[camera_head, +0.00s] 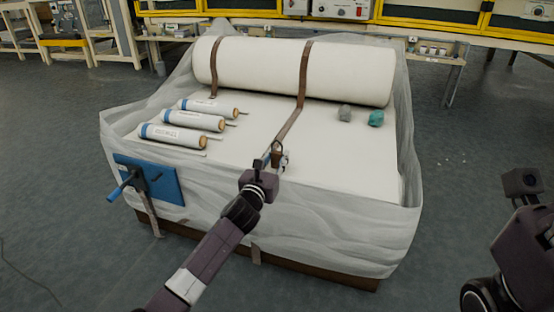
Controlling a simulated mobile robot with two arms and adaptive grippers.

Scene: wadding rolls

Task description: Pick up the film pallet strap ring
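A wrapped pallet block (340,150) with a pale top stands on the floor. A large white roll (255,62) lies across its back, with two brown straps over it. The right strap (304,75) runs forward over the top to my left gripper (276,160). A small brown piece (277,150) shows at the strap's front end, at the fingertips; it may be the strap ring, but it is too small to be sure. I cannot tell whether the fingers hold it. Only part of my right arm shows at the right edge; its fingers are out of view.
Several film rolls with handles (175,136) lie on the left of the top. A grey lump (345,113) and a green lump (376,118) lie at the right. A blue panel with a handle (165,183) is at the front left corner. The right-hand floor is open.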

